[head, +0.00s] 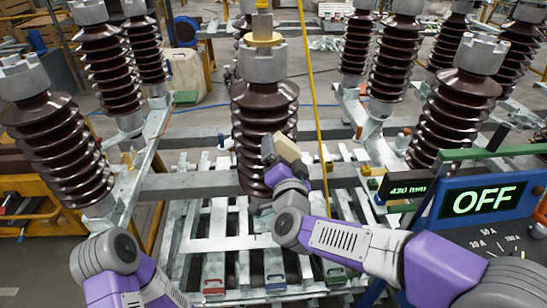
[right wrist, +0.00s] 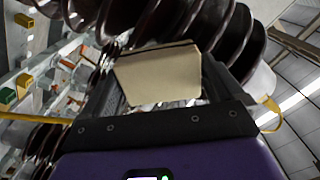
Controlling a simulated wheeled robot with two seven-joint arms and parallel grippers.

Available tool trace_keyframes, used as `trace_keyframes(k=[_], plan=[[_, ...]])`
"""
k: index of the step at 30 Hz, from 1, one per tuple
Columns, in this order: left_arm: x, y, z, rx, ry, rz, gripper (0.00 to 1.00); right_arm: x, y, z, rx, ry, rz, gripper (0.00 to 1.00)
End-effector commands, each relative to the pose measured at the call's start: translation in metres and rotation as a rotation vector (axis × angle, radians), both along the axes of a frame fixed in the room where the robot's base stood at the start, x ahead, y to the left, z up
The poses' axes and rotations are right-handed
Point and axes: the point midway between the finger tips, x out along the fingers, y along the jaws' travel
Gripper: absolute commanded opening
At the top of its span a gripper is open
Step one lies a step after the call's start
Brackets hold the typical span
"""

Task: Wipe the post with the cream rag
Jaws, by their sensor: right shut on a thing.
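The post (head: 262,112) is a dark brown ribbed insulator with a grey metal cap, standing upright in the middle of the head view. Its glossy ribs fill the top of the right wrist view (right wrist: 225,35). My right gripper (head: 280,148) is at the front right of the post's lower ribs. It is shut on the cream rag (right wrist: 158,75), which looks like a flat folded block between the fingers and faces the ribs. I cannot tell whether the rag touches them. My left arm shows at the lower left, but its gripper is out of view.
Similar ribbed insulators stand at left (head: 58,150) and right (head: 455,115). A blue panel reading OFF (head: 482,200) stands at the right, near my right arm. A yellow upright line (head: 312,90) runs just right of the post. A slatted metal frame (head: 215,235) lies below.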

Motion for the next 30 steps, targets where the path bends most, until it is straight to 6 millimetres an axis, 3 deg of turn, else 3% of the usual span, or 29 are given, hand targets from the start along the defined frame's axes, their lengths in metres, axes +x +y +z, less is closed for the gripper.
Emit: trace_keyframes(k=[11,30], plan=[[0.0,0.0,-0.001,0.0,0.0,0.0,0.43,-0.001,-0.006,0.0,0.0,0.001,-0.004,0.7],[0.0,0.0,0.004,0.0,0.0,0.0,0.43,-0.058,-0.004,0.0,0.0,0.001,-0.001,0.7]])
